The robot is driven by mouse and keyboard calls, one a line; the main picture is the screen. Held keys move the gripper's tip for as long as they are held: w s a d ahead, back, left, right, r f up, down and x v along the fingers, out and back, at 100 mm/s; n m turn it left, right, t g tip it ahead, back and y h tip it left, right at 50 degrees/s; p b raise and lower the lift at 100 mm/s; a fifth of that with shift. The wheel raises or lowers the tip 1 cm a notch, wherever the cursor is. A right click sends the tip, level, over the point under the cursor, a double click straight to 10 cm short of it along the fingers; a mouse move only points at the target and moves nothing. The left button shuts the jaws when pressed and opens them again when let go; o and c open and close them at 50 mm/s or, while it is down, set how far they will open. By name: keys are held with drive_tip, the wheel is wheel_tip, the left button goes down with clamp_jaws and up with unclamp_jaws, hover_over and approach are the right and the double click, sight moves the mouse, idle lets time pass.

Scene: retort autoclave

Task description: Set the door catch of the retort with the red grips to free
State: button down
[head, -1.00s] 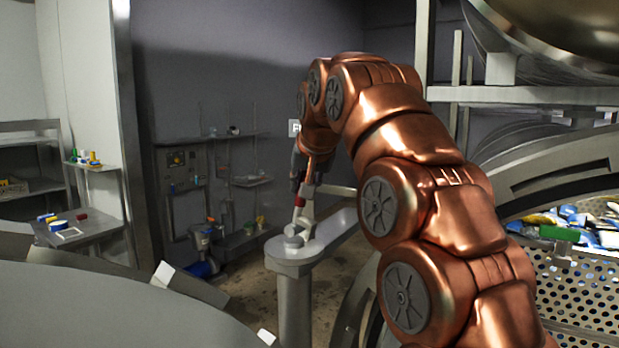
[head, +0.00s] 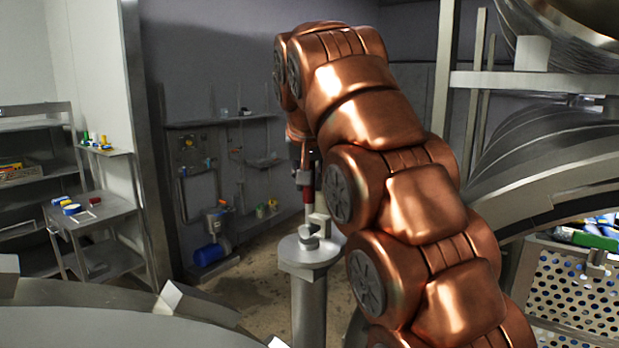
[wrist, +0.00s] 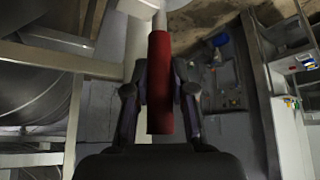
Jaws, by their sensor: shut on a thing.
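The red grip (wrist: 159,85) stands between the dark fingers of my gripper (wrist: 160,72) in the wrist view, and they are shut on it. In the head view the red grip (head: 308,191) sits on a pale lever above a round grey post (head: 309,255) with a small knob on top. The lever looks near upright there. My gripper (head: 306,172) reaches it from above, partly hidden by my copper arm. The arm also covers what lies right of the post. I cannot tell the catch's setting.
A perforated basket (head: 575,295) with colourful contents is at the right. A curved metal rim crosses the lower left. A side table (head: 95,215) with small items and a blue pump (head: 209,254) stand farther back. Open floor lies left of the post.

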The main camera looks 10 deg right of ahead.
drive_tip(key=c, duration=1)
unclamp_jaws()
drive_tip(key=shift+a, duration=0.1)
drive_tip(key=shift+o, duration=0.2)
drive_tip(key=shift+r, duration=0.1)
drive_tip(key=s+a+r, duration=0.1)
drive_tip(key=s+r, duration=0.1)
drive_tip(key=s, duration=1.1)
drive_tip(key=shift+s+a+r, duration=0.15)
drive_tip(key=shift+s+a, duration=0.05)
drive_tip(key=shift+a, duration=0.2)
drive_tip(key=s+d+f+g, duration=0.2)
drive_tip(key=s+d+f, duration=0.35)
drive_tip(key=f, duration=0.35)
drive_tip(key=s+d+f+g, duration=0.2)
drive_tip(key=s+d+f, duration=0.3)
drive_tip(key=f, duration=0.4)
drive_tip(key=s+d+f+n+g+y, duration=0.1)
drive_tip(key=s+d+f+g, duration=0.2)
drive_tip(key=s+f, duration=1.4)
drive_tip(key=shift+s+f+g, duration=0.3)
drive_tip(key=shift+s+g, duration=0.05)
drive_tip(key=shift+g, duration=0.35)
